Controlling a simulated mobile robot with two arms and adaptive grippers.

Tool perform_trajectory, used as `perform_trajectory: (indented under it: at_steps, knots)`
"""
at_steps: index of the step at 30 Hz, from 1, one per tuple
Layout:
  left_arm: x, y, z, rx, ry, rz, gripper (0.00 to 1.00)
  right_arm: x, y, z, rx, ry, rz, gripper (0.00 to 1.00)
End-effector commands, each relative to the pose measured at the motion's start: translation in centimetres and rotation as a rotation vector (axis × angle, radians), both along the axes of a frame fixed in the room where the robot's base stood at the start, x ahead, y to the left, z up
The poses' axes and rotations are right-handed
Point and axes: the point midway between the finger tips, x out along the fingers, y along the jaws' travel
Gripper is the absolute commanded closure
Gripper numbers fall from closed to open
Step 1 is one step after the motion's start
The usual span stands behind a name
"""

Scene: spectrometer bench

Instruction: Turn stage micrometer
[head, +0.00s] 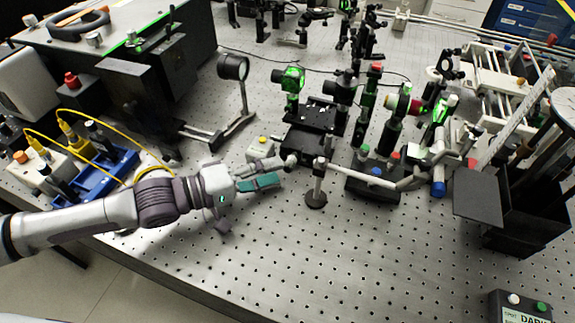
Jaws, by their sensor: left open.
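A black translation stage (309,140) stands on the perforated optical bench, near the middle of the head view. A small light-tipped knob (290,160), which looks like the stage micrometer, sticks out at its lower left corner. My left gripper (279,171) reaches in from the left, with its fingers pointing right towards the knob. Its fingers are apart, one with a teal pad facing up, and nothing shows between them. The fingertips are very close to the knob; I cannot tell whether they touch it. My right gripper is not in view.
A black mount with coloured knobs (374,185) is further right. A round lens on a stand (233,68) is behind. The front bench (330,255) is clear.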

Motion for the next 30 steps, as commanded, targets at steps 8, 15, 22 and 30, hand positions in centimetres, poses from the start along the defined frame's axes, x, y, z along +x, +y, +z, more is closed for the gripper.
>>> perform_trajectory:
  at_steps: [8,15,22,30]
  knots:
    - [1.7,-3.2,-0.4,0.0,-0.001,0.0,0.56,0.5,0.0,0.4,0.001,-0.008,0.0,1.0]
    - [1.9,-3.7,-0.5,0.002,-0.001,0.001,0.56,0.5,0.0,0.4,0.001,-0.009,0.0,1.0]
    - [1.9,-3.7,-0.5,0.002,-0.001,0.001,0.71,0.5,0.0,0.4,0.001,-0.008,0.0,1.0]
    - [1.9,-3.7,-0.5,0.002,-0.001,0.001,1.0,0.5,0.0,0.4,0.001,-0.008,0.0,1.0]
